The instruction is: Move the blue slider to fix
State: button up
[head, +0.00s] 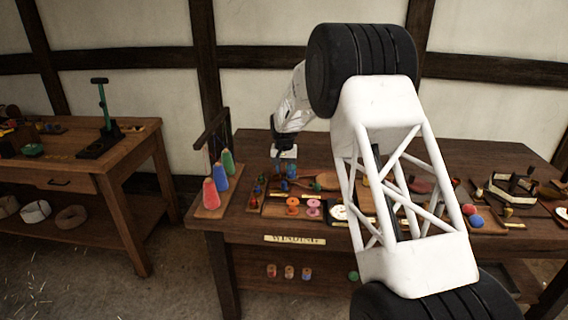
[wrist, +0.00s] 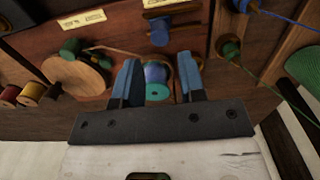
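In the wrist view, my gripper (wrist: 162,82) is open, its two blue-grey fingers spread wide. A blue spool-like piece with a teal end (wrist: 158,88) shows between the fingers, with a small gap at the right finger; I cannot tell whether the left one touches it. Another blue piece (wrist: 160,32) sits beyond it on the brown board, below a pale label. I cannot tell which blue piece is the slider, and the label lettering is unreadable. In the head view, my gripper (head: 284,154) is low over the left part of the bench, near small blue pieces (head: 291,171).
A wooden disc with a green spool (wrist: 75,72) lies left of my fingers. Threads run from blue and green pieces at right. In the head view, red, blue and green cones (head: 211,194) stand left of my gripper, and orange and pink spools (head: 313,207) lie in front.

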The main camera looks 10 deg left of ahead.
aim_at(283, 181)
jog(key=shift+f, duration=3.2)
jog(key=shift+a, duration=0.3)
jog(key=shift+a, duration=1.85)
jog(key=shift+d, duration=0.25)
notch_tip(283, 181, up, 7)
